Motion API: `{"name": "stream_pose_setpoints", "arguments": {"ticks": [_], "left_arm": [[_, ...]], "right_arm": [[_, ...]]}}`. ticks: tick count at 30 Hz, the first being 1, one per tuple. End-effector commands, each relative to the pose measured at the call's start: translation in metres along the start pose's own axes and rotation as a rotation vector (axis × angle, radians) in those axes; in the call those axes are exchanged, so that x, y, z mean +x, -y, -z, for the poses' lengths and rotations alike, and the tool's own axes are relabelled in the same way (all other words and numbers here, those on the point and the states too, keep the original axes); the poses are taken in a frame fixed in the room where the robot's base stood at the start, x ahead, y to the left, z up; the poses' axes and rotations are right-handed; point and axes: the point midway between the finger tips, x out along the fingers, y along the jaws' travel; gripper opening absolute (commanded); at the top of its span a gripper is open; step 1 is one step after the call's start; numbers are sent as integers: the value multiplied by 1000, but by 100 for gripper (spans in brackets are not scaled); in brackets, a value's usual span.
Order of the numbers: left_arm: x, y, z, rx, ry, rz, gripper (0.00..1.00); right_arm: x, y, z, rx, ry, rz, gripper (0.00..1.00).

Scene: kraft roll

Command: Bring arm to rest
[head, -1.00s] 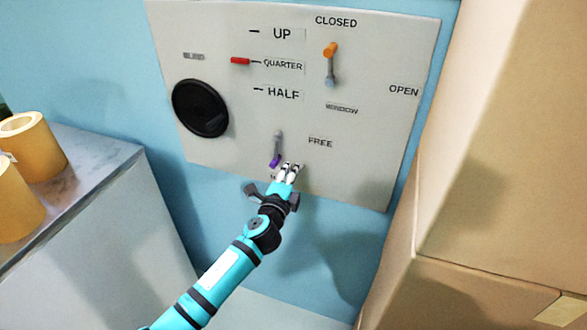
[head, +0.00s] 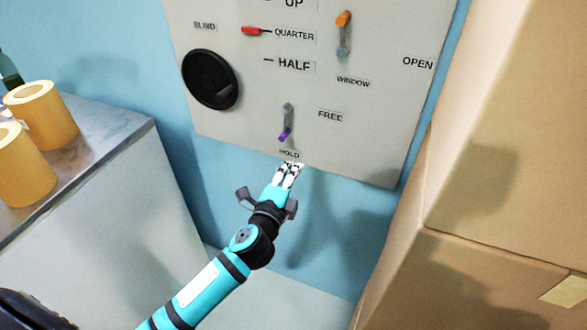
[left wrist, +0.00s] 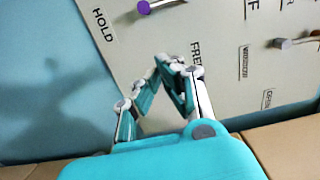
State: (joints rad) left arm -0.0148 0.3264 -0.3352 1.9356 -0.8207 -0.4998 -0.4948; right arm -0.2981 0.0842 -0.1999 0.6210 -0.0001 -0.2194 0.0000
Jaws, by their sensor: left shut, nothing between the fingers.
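My left gripper (head: 290,168) is shut and empty in front of the lower edge of the grey wall panel (head: 350,145), just below the HOLD label. In the left wrist view its fingertips (left wrist: 172,62) meet, with the panel behind. A small lever with a purple tip (head: 285,134) sits above the gripper and points down at HOLD; the purple knob also shows in the left wrist view (left wrist: 143,7). The gripper appears apart from the lever. My right gripper is not in view.
The panel also bears a black dial (head: 211,79), a red pointer (head: 252,30) at QUARTER and an orange-tipped lever (head: 343,19) pointing up. Cardboard boxes (head: 510,130) stand close on the right. A counter (head: 110,125) with tan rolls (head: 42,115) is at left.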

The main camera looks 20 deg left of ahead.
Motion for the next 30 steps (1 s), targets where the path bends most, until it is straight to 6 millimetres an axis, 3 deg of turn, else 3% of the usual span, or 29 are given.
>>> {"name": "stream_pose_setpoints", "arguments": {"ticks": [10,14,17,19,23,26,30], "left_arm": [[0,-3,0,-3,0,-6,0],[1,-38,-4,-41,6,-76,0],[-4,-97,-10,-116,24,-194,0],[-13,-148,-15,-186,46,-295,0],[-46,-243,-25,-329,108,-484,0],[-83,-311,-31,-442,174,-619,0],[-150,-396,-37,-597,292,-795,0]], "right_arm": [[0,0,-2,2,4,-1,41],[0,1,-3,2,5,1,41],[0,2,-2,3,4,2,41],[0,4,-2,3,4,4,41],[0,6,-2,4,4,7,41],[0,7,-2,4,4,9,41],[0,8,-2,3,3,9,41]]}}
